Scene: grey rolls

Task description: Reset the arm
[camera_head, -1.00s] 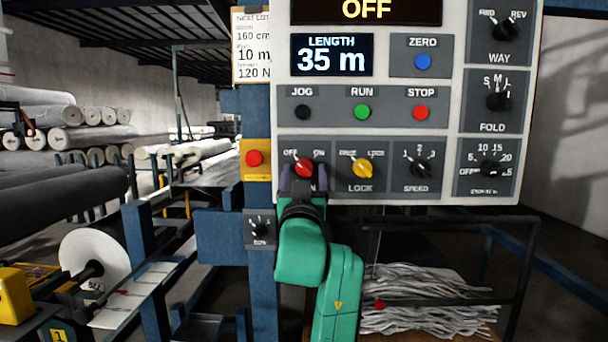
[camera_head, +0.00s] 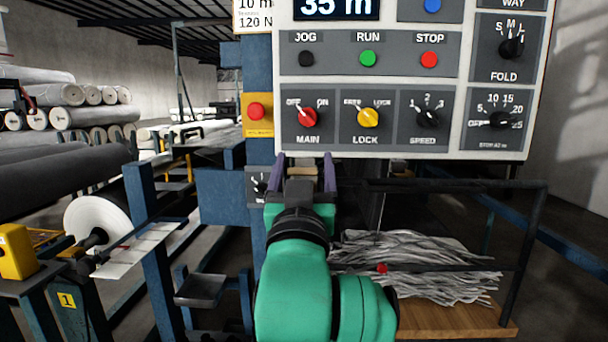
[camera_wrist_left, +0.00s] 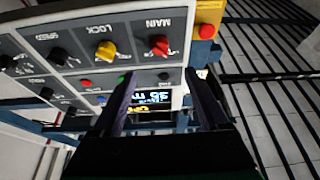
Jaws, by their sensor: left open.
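My left gripper (camera_head: 305,172) is open and empty, its two purple fingers pointing up just below the lower edge of the control panel (camera_head: 390,150). Its green arm comes up from the bottom of the head view. The red MAIN knob (camera_head: 307,117) is just above the fingertips, apart from them, with its pointer turned toward OFF. The yellow LOCK knob (camera_head: 368,117) is to its right. In the left wrist view the panel appears upside down, and the gripper fingers (camera_wrist_left: 162,95) are spread with nothing between them. My right gripper is in neither view.
A red button on a yellow plate (camera_head: 257,112) is on the blue post left of the panel. A dark rail frame (camera_head: 450,186) and a heap of grey strips (camera_head: 420,265) are at the lower right. Grey rolls (camera_head: 60,165) lie at the left.

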